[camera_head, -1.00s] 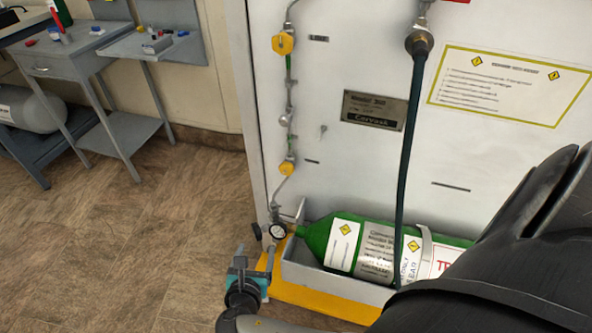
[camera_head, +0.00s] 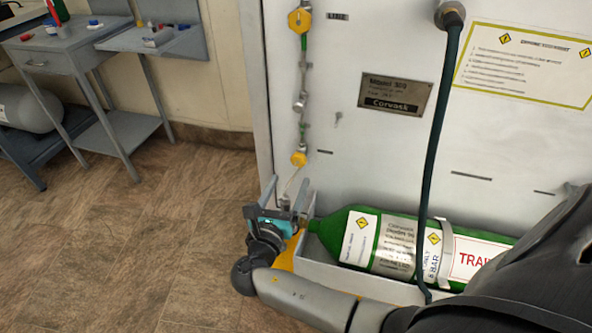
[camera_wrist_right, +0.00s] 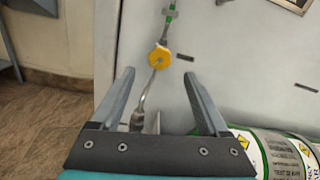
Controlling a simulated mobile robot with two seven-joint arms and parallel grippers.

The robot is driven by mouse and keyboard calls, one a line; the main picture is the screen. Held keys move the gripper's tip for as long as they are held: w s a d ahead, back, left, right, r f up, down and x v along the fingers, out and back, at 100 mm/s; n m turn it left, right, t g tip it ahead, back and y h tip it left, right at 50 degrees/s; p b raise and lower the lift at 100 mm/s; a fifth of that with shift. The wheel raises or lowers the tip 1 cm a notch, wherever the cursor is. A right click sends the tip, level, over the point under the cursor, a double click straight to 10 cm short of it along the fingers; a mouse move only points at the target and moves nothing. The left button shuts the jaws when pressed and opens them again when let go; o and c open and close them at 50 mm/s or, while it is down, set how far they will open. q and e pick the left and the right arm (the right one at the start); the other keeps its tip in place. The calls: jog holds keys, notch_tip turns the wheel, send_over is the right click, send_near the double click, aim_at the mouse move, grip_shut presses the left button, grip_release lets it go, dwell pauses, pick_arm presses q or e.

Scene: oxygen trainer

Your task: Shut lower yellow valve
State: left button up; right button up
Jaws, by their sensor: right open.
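The lower yellow valve (camera_head: 299,159) sits on the thin pipe low on the left side of the grey panel. It also shows in the right wrist view (camera_wrist_right: 159,57), ahead of and between the finger lines, with a clear gap to the fingers. My right gripper (camera_head: 286,190) is open and empty, just below the valve in the head view; its two fingers (camera_wrist_right: 158,80) point up toward it. The upper yellow valve (camera_head: 300,20) is higher on the same pipe. The pressure gauge by the cylinder neck is hidden behind my gripper in the head view. My left gripper is not seen.
A green cylinder (camera_head: 350,232) lies in a grey tray at the panel's foot, right of my gripper. A dark hose (camera_head: 433,140) hangs down the panel. A grey side table (camera_head: 60,63) stands at the left. The floor between is clear.

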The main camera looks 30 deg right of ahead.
aim_at(298, 162)
jog(key=b+x, duration=0.1)
jog(key=x, duration=0.4)
jog(key=shift+b, duration=0.3)
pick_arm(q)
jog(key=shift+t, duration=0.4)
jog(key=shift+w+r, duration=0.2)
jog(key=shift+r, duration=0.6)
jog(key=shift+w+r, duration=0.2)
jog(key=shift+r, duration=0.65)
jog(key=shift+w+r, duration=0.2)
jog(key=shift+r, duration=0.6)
pick_arm(e)
jog(key=shift+x, duration=0.75)
grip_shut()
